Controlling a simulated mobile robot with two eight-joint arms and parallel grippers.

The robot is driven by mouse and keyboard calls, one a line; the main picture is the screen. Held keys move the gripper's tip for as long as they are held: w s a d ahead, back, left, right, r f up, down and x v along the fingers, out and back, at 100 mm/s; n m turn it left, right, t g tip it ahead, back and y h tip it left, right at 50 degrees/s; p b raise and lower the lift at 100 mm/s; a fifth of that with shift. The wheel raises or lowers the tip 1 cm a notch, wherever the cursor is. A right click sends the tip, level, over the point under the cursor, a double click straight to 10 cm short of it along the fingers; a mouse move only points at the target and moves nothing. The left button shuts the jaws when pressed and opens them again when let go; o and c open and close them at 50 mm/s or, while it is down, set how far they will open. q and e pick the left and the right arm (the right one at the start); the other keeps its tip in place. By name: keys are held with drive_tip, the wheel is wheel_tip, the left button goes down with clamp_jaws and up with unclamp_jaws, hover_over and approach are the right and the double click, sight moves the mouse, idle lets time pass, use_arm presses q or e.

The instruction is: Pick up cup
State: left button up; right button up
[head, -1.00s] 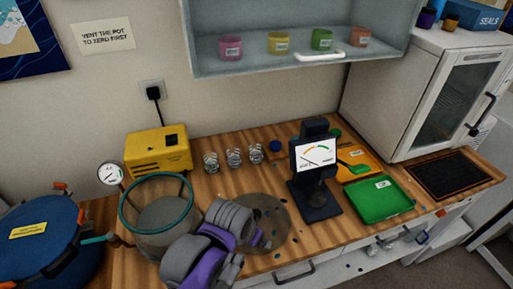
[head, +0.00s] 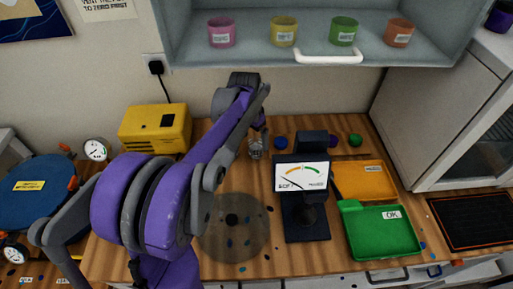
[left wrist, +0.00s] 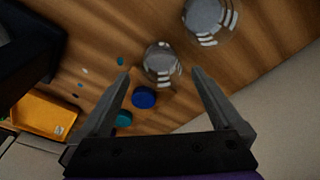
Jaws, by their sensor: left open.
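Small clear cups stand on the wooden bench. One clear cup (head: 256,148) shows just right of my left arm in the head view; my arm hides the space left of it. In the left wrist view this nearer cup (left wrist: 162,60) appears between the fingertips of my left gripper (left wrist: 161,72), which is open and empty. Whether the fingers are level with the cup or above it I cannot tell. A second clear cup (left wrist: 207,18) stands beyond it, near the top edge. My right gripper is not in view.
A blue lid (left wrist: 144,97) and a teal lid (left wrist: 123,118) lie close to the cup. A black gauge stand (head: 303,205), orange tray (head: 362,181) and green tray (head: 380,235) are to the right. A shelf (head: 250,55) with coloured cups hangs above.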

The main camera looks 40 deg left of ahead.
sight(256, 145)
use_arm(q)
drive_tip(key=f, duration=0.4)
drive_tip(key=shift+w+f, duration=0.4)
drive_tip(key=c, duration=1.4)
drive_tip(key=shift+o, duration=0.2)
